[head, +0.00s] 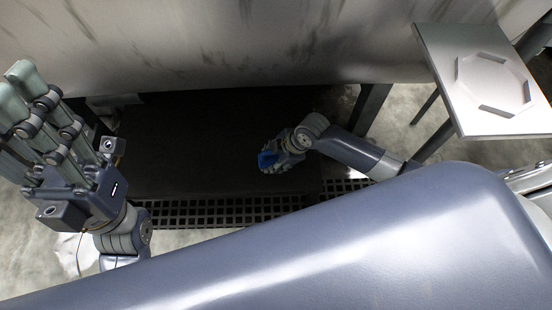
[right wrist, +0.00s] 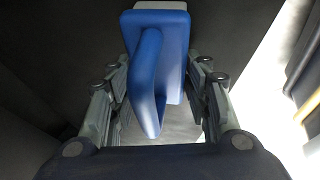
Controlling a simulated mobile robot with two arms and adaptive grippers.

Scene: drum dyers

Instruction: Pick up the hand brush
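The blue hand brush (right wrist: 150,70) shows in the right wrist view with its loop handle towards the camera and a pale edge at the top. In the head view a small blue part of it (head: 267,159) shows at my right gripper (head: 272,160). In the wrist view the right gripper's fingers (right wrist: 158,85) stand on either side of the brush, with gaps beside the handle. Their tips are partly hidden by the brush. My left gripper (head: 14,92) is raised at the left of the head view, fingers apart and empty.
A dark mat-like surface (head: 190,150) lies under the right gripper, with a black grate (head: 220,211) along its near side. A large metal drum (head: 240,40) spans the back. A grey stand with a square top (head: 440,55) is at the upper right.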

